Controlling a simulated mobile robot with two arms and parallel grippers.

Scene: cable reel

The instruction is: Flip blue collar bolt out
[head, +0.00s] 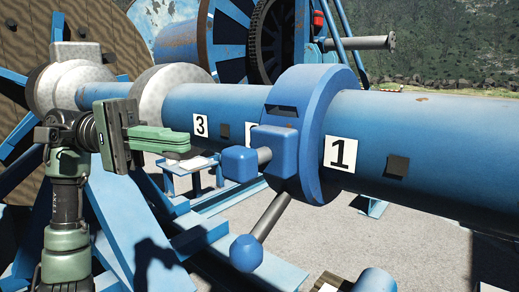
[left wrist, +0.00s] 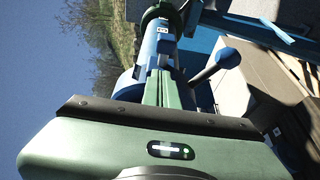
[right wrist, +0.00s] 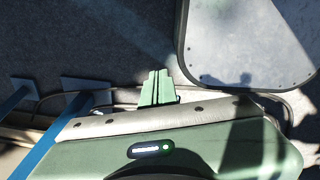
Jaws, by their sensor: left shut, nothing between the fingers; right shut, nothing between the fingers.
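The blue collar (head: 318,118) sits around the blue shaft (head: 430,135). On its near side is a bolt with a square blue head (head: 239,163) on a short grey rod, sticking out to the left. A grey lever with a round blue knob (head: 246,253) hangs down and left from the collar; the knob also shows in the left wrist view (left wrist: 229,57). My left gripper (head: 187,146) is shut and empty, a little left of the bolt head in the picture, apart from it. My right gripper (right wrist: 158,78) is shut and empty, pointing over the ground, outside the head view.
The shaft carries number labels, including 3 (head: 201,125) and 1 (head: 341,153). A grey cone (head: 165,95) sits on the shaft behind my left gripper. Blue frame beams (head: 205,235) lie below. In the right wrist view a pale panel (right wrist: 250,45) is at upper right.

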